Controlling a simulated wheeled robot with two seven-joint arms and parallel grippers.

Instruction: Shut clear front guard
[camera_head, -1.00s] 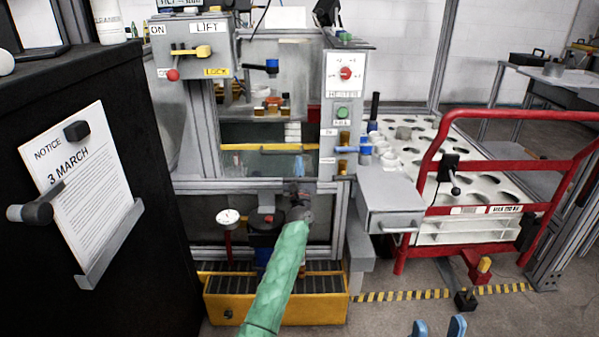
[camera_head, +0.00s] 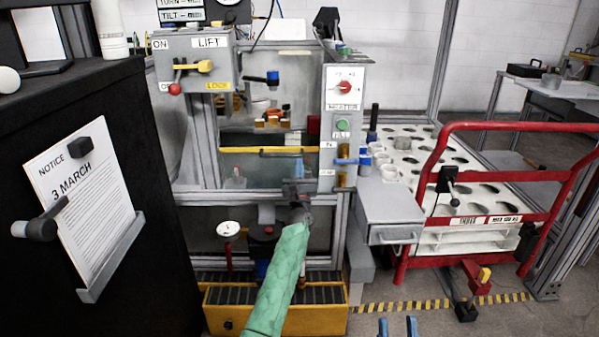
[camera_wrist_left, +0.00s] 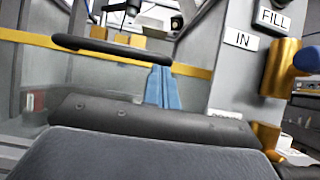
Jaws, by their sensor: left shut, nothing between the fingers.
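The clear front guard (camera_head: 262,172) is a see-through panel low in the front opening of the grey machine, with a yellow strip (camera_head: 255,150) along its top. The strip also shows in the wrist view (camera_wrist_left: 205,73), with a dark handle-like bar (camera_wrist_left: 110,50) across it. My left gripper (camera_head: 299,166), on the green-sleeved arm, is at the right part of the guard. Its blue fingers (camera_wrist_left: 162,88) are together and empty, just below the bar's right end. I cannot tell whether they touch it. My right gripper (camera_head: 397,328) shows only two separated blue fingertips at the bottom edge.
A control column (camera_head: 343,125) with knob and valves stands right of the opening. A grey drawer box (camera_head: 395,212) and a red-railed cart (camera_head: 425,215) are further right. A yellow tray (camera_head: 225,315) sits below. A black cabinet (camera_head: 100,215) is close on the left.

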